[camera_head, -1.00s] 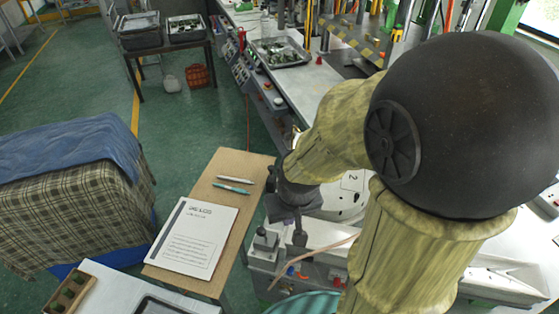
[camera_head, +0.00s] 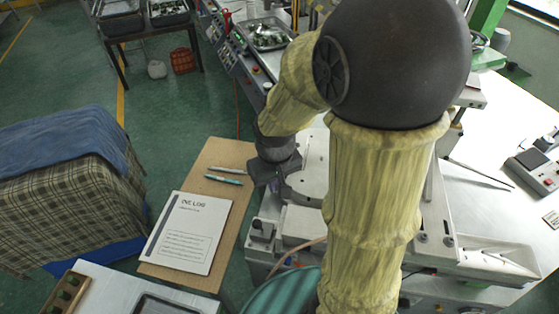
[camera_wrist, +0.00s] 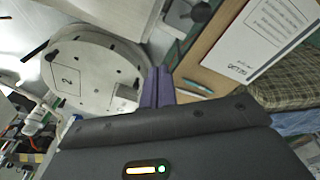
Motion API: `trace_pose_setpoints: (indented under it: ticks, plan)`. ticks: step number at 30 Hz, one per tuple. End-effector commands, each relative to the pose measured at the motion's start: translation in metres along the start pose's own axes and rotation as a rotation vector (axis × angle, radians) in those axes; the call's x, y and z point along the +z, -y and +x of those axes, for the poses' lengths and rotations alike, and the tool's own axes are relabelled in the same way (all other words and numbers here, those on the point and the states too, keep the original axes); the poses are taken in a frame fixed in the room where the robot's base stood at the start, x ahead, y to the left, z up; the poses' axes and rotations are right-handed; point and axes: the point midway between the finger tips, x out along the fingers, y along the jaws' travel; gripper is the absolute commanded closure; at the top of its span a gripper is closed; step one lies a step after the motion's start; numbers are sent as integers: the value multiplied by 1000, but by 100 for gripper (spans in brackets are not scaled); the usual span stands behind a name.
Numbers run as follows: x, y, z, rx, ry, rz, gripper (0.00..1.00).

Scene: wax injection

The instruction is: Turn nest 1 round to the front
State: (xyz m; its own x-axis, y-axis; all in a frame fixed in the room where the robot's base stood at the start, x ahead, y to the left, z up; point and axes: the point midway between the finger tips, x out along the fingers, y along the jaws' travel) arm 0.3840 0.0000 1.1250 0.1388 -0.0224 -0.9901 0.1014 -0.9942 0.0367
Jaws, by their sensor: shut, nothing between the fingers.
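The round pale plate (camera_wrist: 95,60) fills the left half of the wrist view. It carries a label "2" (camera_wrist: 67,82) and several dark holes. I see no label "1". A small grey block (camera_wrist: 126,92) sits at its rim. My gripper (camera_wrist: 158,72) has purple fingers pressed together with nothing between them. They show beside the block, at the plate's edge; I cannot tell whether they touch. In the head view, part of the plate (camera_head: 314,160) shows between my arm's links, and the rest is hidden behind my arm.
A narrow wooden table with a log booklet (camera_head: 188,232) and two pens (camera_head: 226,180) stands just left of the plate. A cloth-covered stack (camera_head: 65,185) is further left. A metal tray of parts (camera_head: 266,34) lies on the far bench. Green floor is open between.

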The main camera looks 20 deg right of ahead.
Motion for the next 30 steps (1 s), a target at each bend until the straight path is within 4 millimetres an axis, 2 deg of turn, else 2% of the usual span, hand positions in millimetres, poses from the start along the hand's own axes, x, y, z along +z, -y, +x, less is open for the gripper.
trace_pose_setpoints:
  ticks: [1,6,15,21,30]
  plan:
    - [-16,-4,-1,3,34,-29,100]
    - [-65,-16,5,8,155,-148,100]
    - [-135,-54,23,-11,325,-281,100]
    - [-153,-72,29,-21,370,-302,100]
    - [-153,-73,30,-20,372,-302,100]
